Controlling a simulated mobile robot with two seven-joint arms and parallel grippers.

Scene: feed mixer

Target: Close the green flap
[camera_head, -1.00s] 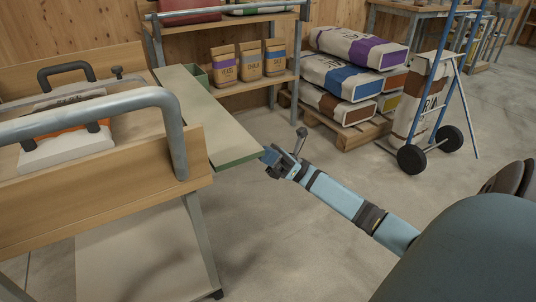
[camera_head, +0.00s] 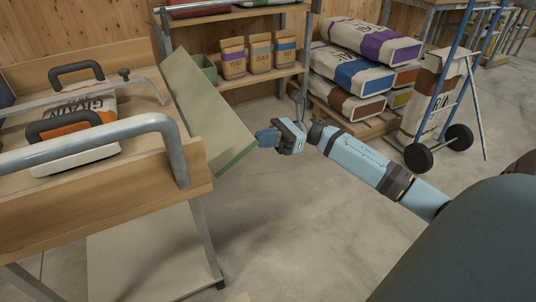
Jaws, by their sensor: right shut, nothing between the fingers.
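The green flap (camera_head: 207,112) is a long pale board with green edges at the right side of the wooden feed mixer table (camera_head: 90,215). It is tilted, with its outer long edge raised. My right gripper (camera_head: 262,138) is shut and empty at the flap's near outer corner. It looks to be touching or very near that edge; the exact contact is hard to tell. My left gripper is not in view.
Shelves with paper bags (camera_head: 258,53), stacked sacks (camera_head: 355,75) and a blue hand truck (camera_head: 450,85) stand behind. The floor (camera_head: 310,225) is clear.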

